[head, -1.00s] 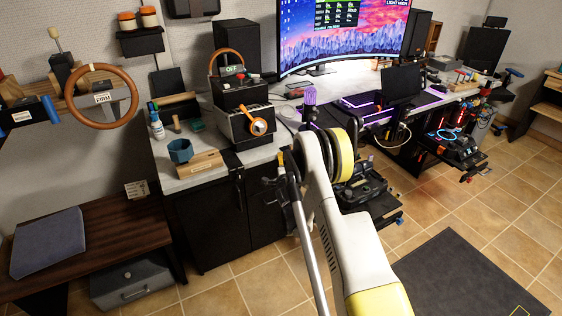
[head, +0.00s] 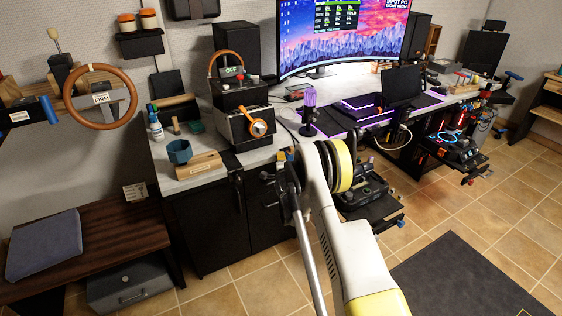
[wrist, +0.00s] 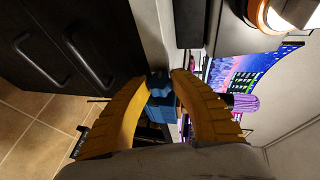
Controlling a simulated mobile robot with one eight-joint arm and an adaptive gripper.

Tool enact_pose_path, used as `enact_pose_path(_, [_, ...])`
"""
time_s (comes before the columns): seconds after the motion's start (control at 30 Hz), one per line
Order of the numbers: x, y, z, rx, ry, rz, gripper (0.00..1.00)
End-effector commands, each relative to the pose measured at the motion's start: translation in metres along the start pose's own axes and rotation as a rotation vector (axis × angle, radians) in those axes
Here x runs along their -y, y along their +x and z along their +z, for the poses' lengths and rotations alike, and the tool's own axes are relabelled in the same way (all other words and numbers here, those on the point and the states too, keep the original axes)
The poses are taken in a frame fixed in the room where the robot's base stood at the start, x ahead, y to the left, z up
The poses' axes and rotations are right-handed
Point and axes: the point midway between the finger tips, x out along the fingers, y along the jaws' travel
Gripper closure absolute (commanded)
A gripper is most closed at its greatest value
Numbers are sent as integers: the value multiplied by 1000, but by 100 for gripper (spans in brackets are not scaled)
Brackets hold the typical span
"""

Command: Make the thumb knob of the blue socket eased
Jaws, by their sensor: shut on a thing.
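In the wrist view a blue fitting (wrist: 160,106), which I take to be the blue socket, sits between the two orange fingers of my gripper (wrist: 163,77). A small blue knob-like end (wrist: 157,80) shows between the fingertips, and the fingers are closed on it. The rest of the fitting lies between and beyond the fingers, partly covered by them. In the head view my arm hides the socket and most of the gripper. I cannot tell how far the knob is turned.
A dark cabinet (head: 215,225) stands left of the arm. On the counter are a radio-like box (head: 248,127), a wooden block (head: 200,165) and a blue cup (head: 179,151). A purple microphone (head: 307,106) stands behind the arm. Tiled floor (head: 440,205) is open at right.

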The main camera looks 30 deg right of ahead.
Motion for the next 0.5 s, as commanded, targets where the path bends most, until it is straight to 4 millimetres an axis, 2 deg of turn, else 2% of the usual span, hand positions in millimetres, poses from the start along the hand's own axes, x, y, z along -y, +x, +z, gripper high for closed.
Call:
enact_pose_path(0.13, [6,0,-1,-2,-43,106,100])
enact_pose_path(0.3, [4,0,0,0,-95,230,100])
enact_pose_path(0.5, [2,0,0,1,-106,252,100])
